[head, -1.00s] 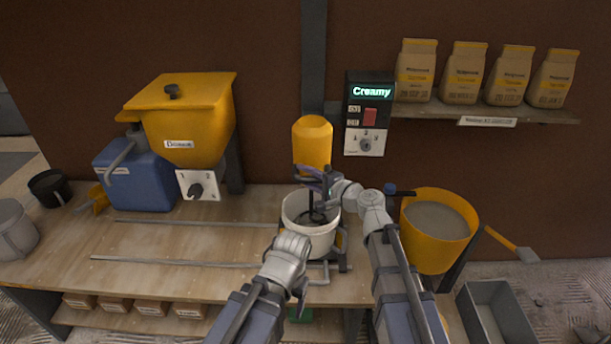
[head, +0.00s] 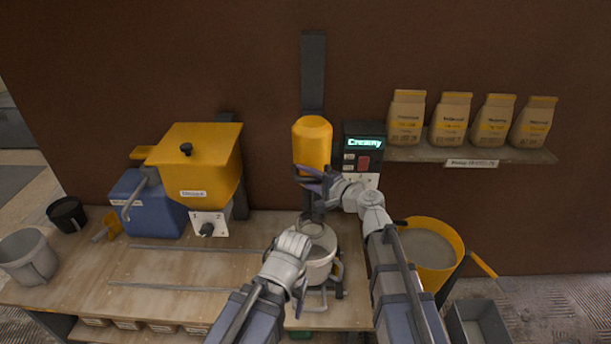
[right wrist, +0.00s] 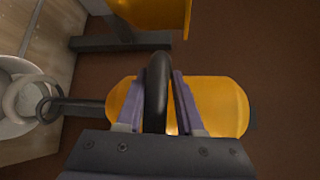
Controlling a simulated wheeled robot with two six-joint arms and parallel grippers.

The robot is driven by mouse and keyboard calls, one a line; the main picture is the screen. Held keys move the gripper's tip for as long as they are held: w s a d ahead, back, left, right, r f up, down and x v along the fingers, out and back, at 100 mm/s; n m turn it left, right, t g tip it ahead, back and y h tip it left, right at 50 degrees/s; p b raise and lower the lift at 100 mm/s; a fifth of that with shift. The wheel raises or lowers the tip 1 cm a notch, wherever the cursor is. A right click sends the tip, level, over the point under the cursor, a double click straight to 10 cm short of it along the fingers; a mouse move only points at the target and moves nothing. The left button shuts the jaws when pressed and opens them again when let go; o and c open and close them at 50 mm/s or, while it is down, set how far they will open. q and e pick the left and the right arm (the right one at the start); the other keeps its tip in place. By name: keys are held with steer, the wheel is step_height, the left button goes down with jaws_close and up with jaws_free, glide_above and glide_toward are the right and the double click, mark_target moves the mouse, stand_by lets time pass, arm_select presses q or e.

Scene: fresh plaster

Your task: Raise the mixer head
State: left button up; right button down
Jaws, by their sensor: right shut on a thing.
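The mixer head (head: 312,142) is a yellow rounded body on a dark upright post (head: 313,75) at the wall. Its dark shaft and ring-shaped whisk (right wrist: 48,108) point to the white bucket (head: 322,262), with the whisk near the bucket's mouth. My right gripper (head: 308,180) is at the lower front of the head. In the right wrist view its purple fingers are shut on the black handle (right wrist: 158,85) in front of the yellow body. My left gripper (head: 300,292) is low in front of the bucket; its jaws are not clear.
A shelf (head: 500,155) of bags is further right. A yellow bucket (head: 428,250) stands below. A yellow hopper (head: 195,160) and blue container (head: 148,208) stand left.

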mark_target(316, 181)
steer(key=c, duration=0.7)
jaws_free()
steer(key=p+v, duration=0.1)
steer(key=v, duration=0.6)
steer(key=shift+s+d, duration=0.25)
steer(key=shift+s, duration=0.05)
